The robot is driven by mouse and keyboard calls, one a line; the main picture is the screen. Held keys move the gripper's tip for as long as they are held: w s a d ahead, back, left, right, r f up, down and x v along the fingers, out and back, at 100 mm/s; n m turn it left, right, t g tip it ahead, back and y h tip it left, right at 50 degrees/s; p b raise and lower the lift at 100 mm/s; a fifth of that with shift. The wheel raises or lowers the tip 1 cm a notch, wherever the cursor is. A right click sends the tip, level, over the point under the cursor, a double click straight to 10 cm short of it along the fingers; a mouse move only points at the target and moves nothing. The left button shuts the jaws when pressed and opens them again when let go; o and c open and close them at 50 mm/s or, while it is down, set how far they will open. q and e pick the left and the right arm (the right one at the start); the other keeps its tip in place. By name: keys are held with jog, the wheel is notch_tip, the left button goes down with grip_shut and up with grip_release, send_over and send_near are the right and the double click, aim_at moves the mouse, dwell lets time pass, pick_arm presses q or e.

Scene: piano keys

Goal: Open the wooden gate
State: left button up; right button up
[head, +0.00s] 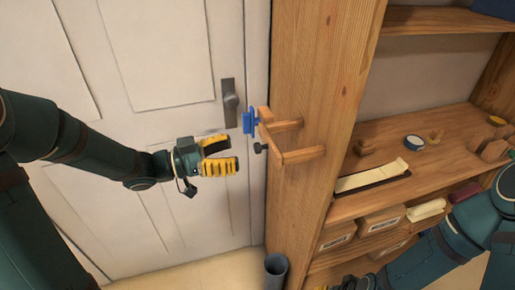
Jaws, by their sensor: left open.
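The wooden gate (290,156) is a small frame of light wooden bars on the side of a tall wooden shelf post. A blue piece (248,122) sits at its upper left end, and a small dark knob (259,148) is on its left side. My left gripper (238,154), with yellow ribbed fingers, is open and empty, just left of the gate, pointing right at it. A small gap shows between the fingertips and the knob; the depth is hard to judge. My right arm comes in at the lower right, but its gripper is not clearly visible.
A white panelled door (160,50) with a dark handle (230,98) is behind my left arm. Shelves at right hold a tape roll (414,142), boxes (382,219) and wooden pieces. A grey bin (276,270) stands below.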

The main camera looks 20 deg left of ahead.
aim_at(255, 148)
pick_arm(q)
jog(key=x, duration=0.7)
jog(key=shift+b, duration=0.35)
jog(key=shift+c, duration=0.3)
grip_shut()
